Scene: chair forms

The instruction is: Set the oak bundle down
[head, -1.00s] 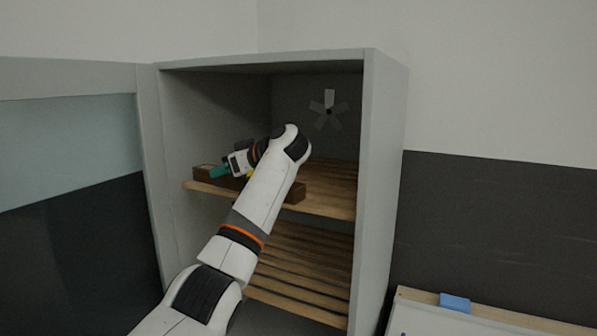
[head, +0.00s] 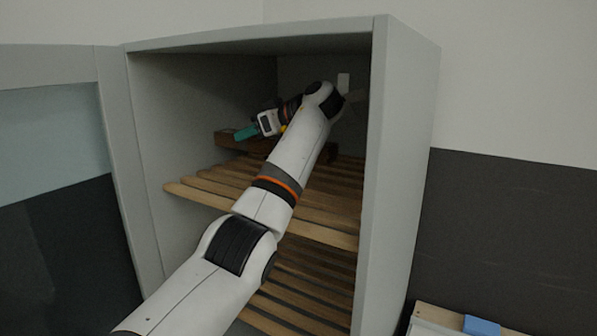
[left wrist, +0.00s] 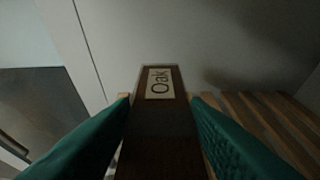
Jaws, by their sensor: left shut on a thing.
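The oak bundle (head: 228,140) is a long dark brown wooden piece inside the grey cabinet, partly hidden behind my left arm in the head view. The bundle is over the back part of the upper slatted shelf (head: 210,193). I cannot tell whether it touches the slats. My right gripper is not in view.
The cabinet's right side wall (head: 400,170) stands close to my left arm, and its door (head: 60,190) is open at the left. A lower slatted shelf (head: 310,285) lies beneath. The upper shelf's front slats are bare. A blue item (head: 482,326) is at the bottom right.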

